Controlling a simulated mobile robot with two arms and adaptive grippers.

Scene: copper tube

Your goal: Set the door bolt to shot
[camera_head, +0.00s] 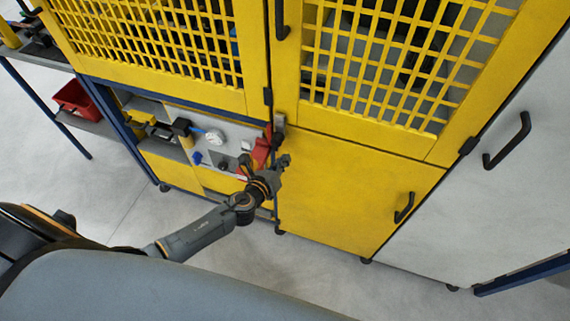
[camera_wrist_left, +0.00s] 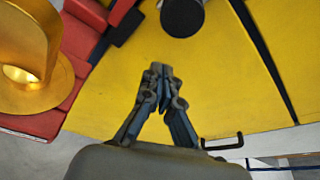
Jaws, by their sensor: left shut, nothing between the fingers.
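My left gripper (camera_head: 283,161) is in front of the lower yellow door (camera_head: 345,185), near its upper left corner. In the left wrist view its fingers (camera_wrist_left: 160,75) are together with nothing between them. A dark round-ended knob (camera_wrist_left: 182,14) stands out at the top of that view, apart from the fingertips. It seems to be part of the door bolt, which shows in the head view as a dark fitting (camera_head: 279,124) at the door's edge. Whether the bolt is shot cannot be told. My right gripper is in neither view.
A red block (camera_wrist_left: 45,95) with a brass ring (camera_wrist_left: 22,50) is left of the fingers in the left wrist view. A gauge (camera_head: 214,137) and valves are on the panel to the left. Black door handles (camera_head: 404,207) stick out at the right. The floor in front is clear.

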